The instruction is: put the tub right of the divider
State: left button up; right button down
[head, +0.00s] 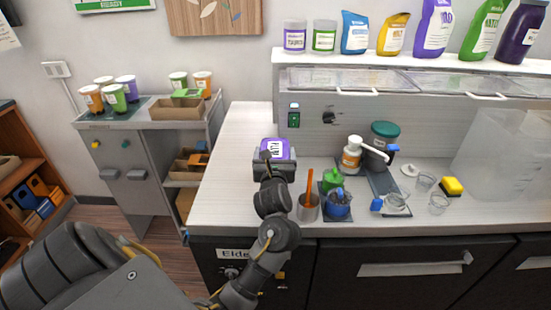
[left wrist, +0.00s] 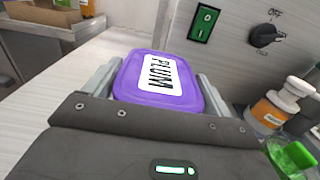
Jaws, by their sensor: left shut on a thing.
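The tub (head: 275,147) has a purple lid with a white label and is on the white counter at its left part, near the back panel. In the left wrist view the tub (left wrist: 160,82) fills the space between my fingers, and its label reads PLUM. My left gripper (head: 274,163) is shut on the tub from the front, with one finger on each side. Its body hides the tub's lower part, so I cannot tell whether it touches the counter. A large translucent panel (head: 497,150) stands at the right of the counter; I cannot tell whether it is the divider. My right gripper is out of view.
A shelf (head: 400,65) overhangs the back. The counter's front left is clear.

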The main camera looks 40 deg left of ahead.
pick_arm(q)
jog(key=shift+a+f, duration=0.1)
jog(key=shift+f, duration=0.65)
